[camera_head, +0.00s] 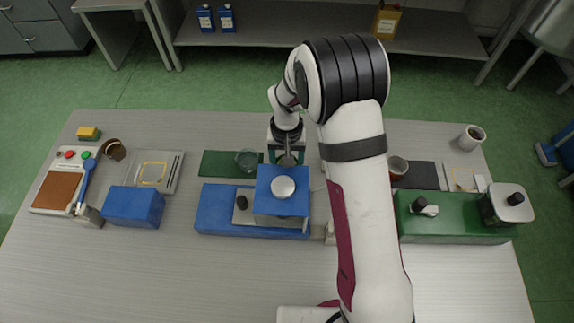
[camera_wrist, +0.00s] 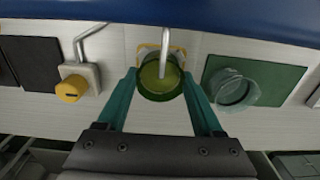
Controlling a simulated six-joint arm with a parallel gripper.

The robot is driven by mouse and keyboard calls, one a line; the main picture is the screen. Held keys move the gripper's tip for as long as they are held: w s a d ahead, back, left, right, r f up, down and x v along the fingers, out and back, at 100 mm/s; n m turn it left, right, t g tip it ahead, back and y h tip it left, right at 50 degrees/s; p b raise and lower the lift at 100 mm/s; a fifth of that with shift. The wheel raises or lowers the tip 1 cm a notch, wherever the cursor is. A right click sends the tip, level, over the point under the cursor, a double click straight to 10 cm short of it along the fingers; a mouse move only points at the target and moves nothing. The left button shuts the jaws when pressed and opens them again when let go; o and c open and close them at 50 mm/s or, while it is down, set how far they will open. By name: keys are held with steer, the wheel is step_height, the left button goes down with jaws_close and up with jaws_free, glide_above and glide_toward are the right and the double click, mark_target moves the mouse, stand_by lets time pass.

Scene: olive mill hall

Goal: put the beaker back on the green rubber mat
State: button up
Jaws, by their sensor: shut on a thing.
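My gripper (camera_wrist: 162,84), with teal fingers, is shut on a round green beaker (camera_wrist: 150,90). Its inside looks yellow-green. A grey spout crosses above its opening in the wrist view, and a yellow-edged tray shows behind it. In the head view my gripper (camera_head: 287,158) is just behind the blue machine, which hides the lower part of the beaker. The green rubber mat (camera_head: 217,163) lies left of my gripper there, and to the right in the wrist view (camera_wrist: 288,80). A clear glass beaker (camera_head: 247,160) stands on it, also seen in the wrist view (camera_wrist: 235,90).
The blue machine (camera_head: 283,205) stands close in front of my gripper. A yellow-capped knob (camera_wrist: 71,89) sits beside the spout. The mat's left half is bare.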

steer(key=shift+r, duration=0.1)
steer(key=shift+c, duration=0.9)
steer(key=shift+w, duration=1.7)
step_height(320, 180, up, 6)
steer(key=shift+r, duration=0.25)
steer(key=a, duration=0.6)
steer(key=s+a+f, duration=0.1)
steer(key=a, duration=1.3)
steer(key=shift+s+f, duration=0.4)
steer(key=shift+f, duration=2.1)
